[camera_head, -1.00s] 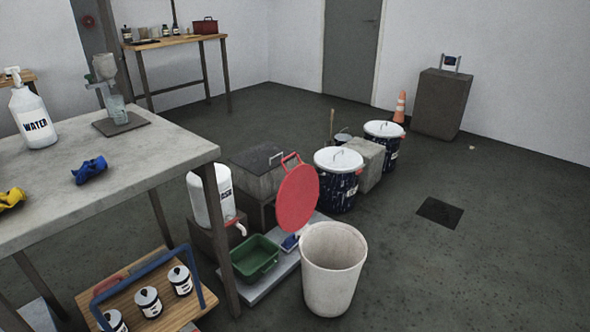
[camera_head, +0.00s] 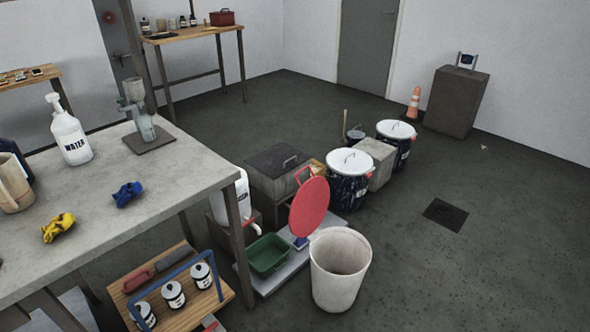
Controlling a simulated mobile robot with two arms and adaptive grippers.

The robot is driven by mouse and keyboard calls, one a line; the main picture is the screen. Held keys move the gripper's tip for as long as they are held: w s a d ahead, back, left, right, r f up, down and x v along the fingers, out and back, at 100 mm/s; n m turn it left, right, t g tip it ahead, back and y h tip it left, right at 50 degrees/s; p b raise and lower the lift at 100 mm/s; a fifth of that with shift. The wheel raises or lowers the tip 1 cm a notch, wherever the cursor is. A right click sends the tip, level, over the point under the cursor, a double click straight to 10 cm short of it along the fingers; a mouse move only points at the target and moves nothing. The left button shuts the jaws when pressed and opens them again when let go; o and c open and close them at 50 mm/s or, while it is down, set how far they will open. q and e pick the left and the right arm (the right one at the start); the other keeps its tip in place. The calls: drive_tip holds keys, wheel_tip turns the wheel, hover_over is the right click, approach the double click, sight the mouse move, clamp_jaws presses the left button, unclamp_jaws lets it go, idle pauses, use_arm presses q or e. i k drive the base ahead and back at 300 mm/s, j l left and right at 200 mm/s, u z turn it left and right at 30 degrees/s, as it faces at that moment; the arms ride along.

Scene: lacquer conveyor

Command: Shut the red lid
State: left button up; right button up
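The red lid (camera_head: 309,207) is a round disc with a handle at its upper left. It stands nearly upright, tilted open, at the left rear edge of the white bucket (camera_head: 338,283). The bucket's mouth is uncovered and its inside looks empty. Neither of my grippers is in view.
A grey table (camera_head: 150,190) with a water bottle (camera_head: 70,138) and cloths fills the left. A green tray (camera_head: 268,257) sits left of the bucket. Lidded dark drums (camera_head: 349,190) stand behind. The floor (camera_head: 480,270) to the right is clear apart from a dark drain.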

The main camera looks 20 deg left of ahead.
sight(309, 208)
drive_tip(key=u, duration=1.1)
drive_tip(key=i+l+u, duration=0.15)
drive_tip(key=l+u, duration=0.25)
drive_tip(key=i+l+u, duration=0.1)
drive_tip(key=u, duration=0.35)
drive_tip(key=l+u, duration=0.8)
drive_tip(key=i+l, duration=0.05)
